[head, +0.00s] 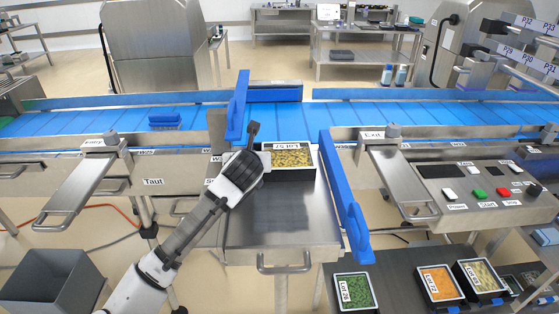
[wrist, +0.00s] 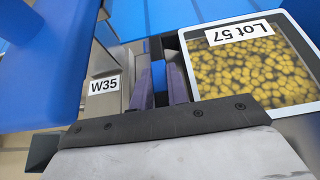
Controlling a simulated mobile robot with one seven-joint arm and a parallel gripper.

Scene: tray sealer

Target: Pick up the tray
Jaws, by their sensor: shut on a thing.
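The tray (head: 316,160) is a dark rectangular tray with a pale rim, filled with yellow pieces and labelled Lot 57. It sits at the far end of the steel shelf, beside the conveyor, and looks level. In the wrist view the fingers of my gripper (wrist: 160,75) stand at that edge; the exact contact is partly hidden. I cannot tell whether the tray is lifted.
Blue guide rails (head: 346,200) stand right of the steel shelf (head: 270,215), and another blue part (head: 238,108) rises just left of the gripper. The blue conveyor (head: 360,115) runs behind. Several other trays, such as Lot 26 (head: 338,279), lie lower right. The shelf's front is clear.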

